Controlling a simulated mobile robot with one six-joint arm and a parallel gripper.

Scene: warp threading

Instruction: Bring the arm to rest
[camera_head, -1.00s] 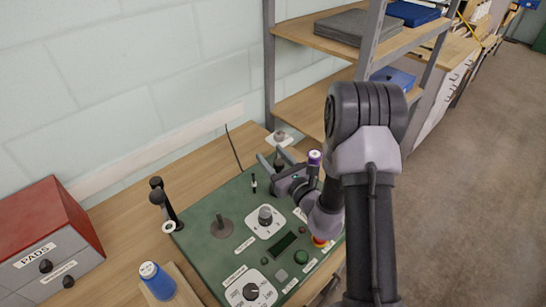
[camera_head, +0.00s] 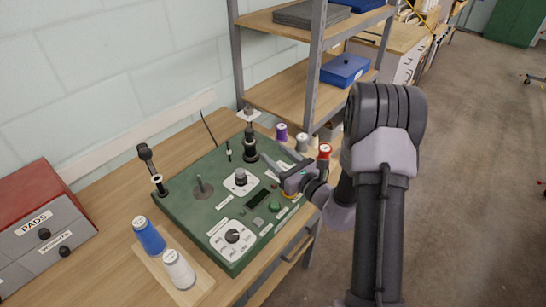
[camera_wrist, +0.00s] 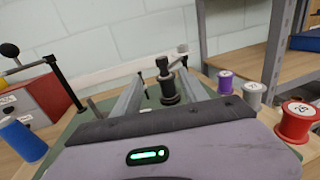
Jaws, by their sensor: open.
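My gripper (camera_head: 274,154) is open and empty over the right part of the green panel (camera_head: 176,203). Its fingers point toward the back of the panel. In the wrist view the two fingers of my gripper (camera_wrist: 162,73) are spread, and a black post (camera_wrist: 167,88) shows between them. In the head view that black post (camera_head: 249,146) stands upright at the panel's back right, beyond the fingertips. My arm reaches in from the lower right, bent at the elbow.
Purple (camera_head: 281,132), grey (camera_head: 302,142) and red (camera_head: 324,152) spools stand along the right. Blue (camera_head: 149,237) and white (camera_head: 179,270) spools sit on a wooden board at the front left. A red-topped drawer box (camera_head: 35,226) is at the left, a shelf rack (camera_head: 314,65) behind.

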